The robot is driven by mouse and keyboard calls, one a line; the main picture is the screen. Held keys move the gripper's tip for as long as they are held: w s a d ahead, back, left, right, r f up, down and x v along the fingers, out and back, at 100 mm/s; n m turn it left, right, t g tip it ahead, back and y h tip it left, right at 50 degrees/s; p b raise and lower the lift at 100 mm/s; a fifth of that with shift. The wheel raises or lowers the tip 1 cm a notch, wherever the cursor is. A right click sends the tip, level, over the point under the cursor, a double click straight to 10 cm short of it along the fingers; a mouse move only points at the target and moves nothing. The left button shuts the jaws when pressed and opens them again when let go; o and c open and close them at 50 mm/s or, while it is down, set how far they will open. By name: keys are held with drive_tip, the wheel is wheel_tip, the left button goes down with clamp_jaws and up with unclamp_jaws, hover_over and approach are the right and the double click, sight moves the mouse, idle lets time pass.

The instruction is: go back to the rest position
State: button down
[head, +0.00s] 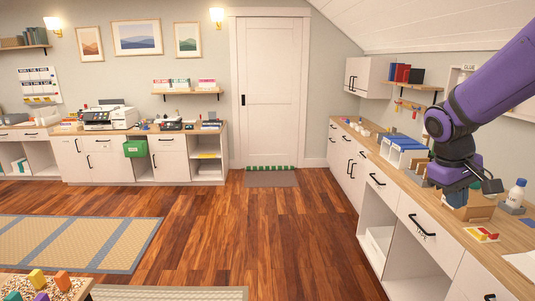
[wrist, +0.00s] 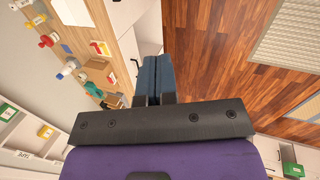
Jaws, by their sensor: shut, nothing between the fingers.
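My purple arm comes in from the upper right of the head view. My gripper (head: 457,194) hangs at its end, over the right-hand counter (head: 508,233). In the wrist view my gripper (wrist: 158,62) shows two dark blue fingers side by side, shut with nothing held between them. The fingertips lie in front of white cabinet fronts and the wood floor in that view. From the head view I cannot tell how high the gripper is above the counter items.
On the counter near my gripper are a wooden box (head: 481,210), a white bottle with a blue cap (head: 516,193) and a red-and-yellow item (head: 482,234). White and blue organisers (head: 403,150) stand farther back. The wood floor (head: 255,235) in the middle is open.

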drive_tip(key=s+a+r+t+y, duration=0.1)
drive_tip(key=s+a+r, duration=0.2)
drive_tip(key=s, duration=0.3)
drive_tip(key=s+a+r+m+t+y, duration=0.1)
drive_tip(key=s+a+r+t, duration=0.1)
drive_tip(key=s+a, duration=0.2)
drive_tip(key=s+a+r+t+y, duration=0.1)
drive_tip(key=s+a+r+t, duration=0.1)
drive_tip(key=s, duration=0.6)
drive_tip(key=shift+s+a+r+m+y, duration=0.3)
drive_tip(key=shift+s+a+r+y, duration=0.1)
drive_tip(key=shift+a+r, duration=0.35)
